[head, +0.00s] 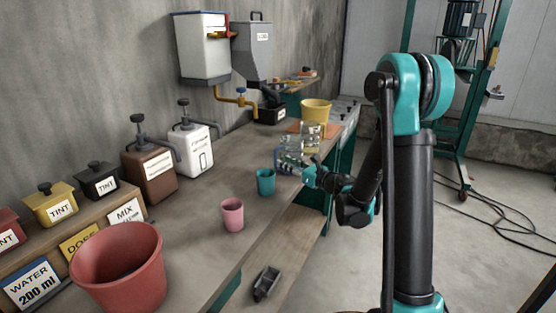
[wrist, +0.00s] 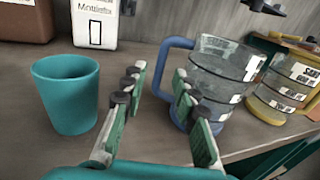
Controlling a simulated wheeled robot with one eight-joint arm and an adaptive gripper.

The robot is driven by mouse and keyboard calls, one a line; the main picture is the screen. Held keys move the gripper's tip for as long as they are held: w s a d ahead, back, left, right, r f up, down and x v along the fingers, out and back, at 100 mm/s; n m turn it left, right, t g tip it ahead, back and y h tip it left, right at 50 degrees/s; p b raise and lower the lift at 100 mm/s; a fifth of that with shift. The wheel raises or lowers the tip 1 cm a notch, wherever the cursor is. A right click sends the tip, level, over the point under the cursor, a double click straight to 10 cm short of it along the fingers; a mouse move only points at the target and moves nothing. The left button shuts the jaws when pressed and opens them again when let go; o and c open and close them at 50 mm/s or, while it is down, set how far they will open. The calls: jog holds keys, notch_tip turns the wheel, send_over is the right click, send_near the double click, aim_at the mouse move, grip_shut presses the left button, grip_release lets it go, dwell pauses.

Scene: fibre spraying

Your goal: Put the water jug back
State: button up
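A clear measuring jug with a blue handle and base (wrist: 222,72) stands on the bench, just ahead and to the right of my gripper (wrist: 160,72) in the wrist view. It also shows in the head view (head: 289,150). A second clear jug, with a yellow handle and base (wrist: 283,90), stands just beyond it. I cannot read which jug is for water. My gripper is open, with nothing clamped in it. The blue handle shows in the gap between its fingers; I cannot tell how deep. The right finger hides part of the blue jug. In the head view my gripper (head: 303,177) is beside the blue jug.
A teal cup (wrist: 68,95) stands close left of my gripper. A pink cup (head: 232,214) and a red bucket (head: 118,265) are nearer. A yellow bucket (head: 315,110) stands farther back. The WATER 200 ml sign (head: 33,286) is front left.

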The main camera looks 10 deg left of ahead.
jog(key=shift+v, duration=1)
jog(key=w+d+r+m+t+h, duration=0.1)
jog(key=d+r+m+t+h, duration=0.35)
jog(key=d+m, duration=0.45)
jog(key=w+d+r+m+t+h, duration=0.1)
jog(key=d+r+m+t+h, duration=0.25)
jog(key=d+m+h, duration=0.4)
jog(key=s+d+f+m+g+h, duration=0.2)
jog(key=s+d+f+m+h, duration=0.15)
jog(key=d+m, duration=0.75)
jog(key=s+d+f+m+g+h, duration=0.25)
jog(key=s+f+m+g, duration=0.45)
jog(key=s+f+m, duration=0.45)
jog(key=s+a+f+m+g+y, duration=0.1)
jog(key=s+a+f+m+g, duration=0.1)
jog(key=s, duration=0.6)
jog(key=s+a+f+m+g+y, duration=0.2)
jog(key=s+f+m+g, duration=0.1)
jog(key=s, duration=0.5)
jog(key=f+m, duration=0.1)
jog(key=m, duration=0.1)
jog(key=shift+s+a+f+m+g+y, duration=0.25)
jog(key=shift+s+a+m+g+y, duration=0.05)
jog(key=shift+s, duration=0.1)
